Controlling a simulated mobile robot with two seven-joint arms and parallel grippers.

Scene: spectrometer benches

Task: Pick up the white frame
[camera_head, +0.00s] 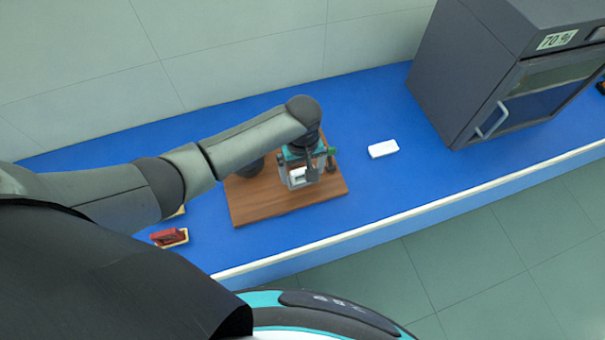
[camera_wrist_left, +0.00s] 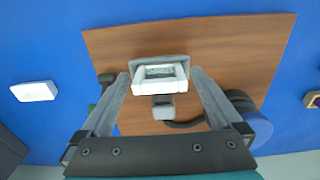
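The white frame (camera_wrist_left: 138,80) is a small rectangular white piece with a grey-green window, set on a grey holder above the wooden board. It also shows in the head view (camera_head: 297,173), partly hidden by my gripper. My left gripper (camera_head: 303,176) points down over the board. In the left wrist view its two grey fingers stand apart, one on each side of the white frame. The frame lies between the fingertips, with what looks like a narrow gap on each side; contact cannot be made out. My right gripper is not in view.
The wooden board (camera_head: 253,209) lies on the blue bench (camera_head: 400,196). A white block (camera_head: 383,149) lies right of it. A dark grey cabinet (camera_head: 478,75) marked 70 % stands at the right. A red object (camera_head: 168,236) sits at the left. Bare bench lies around the white block.

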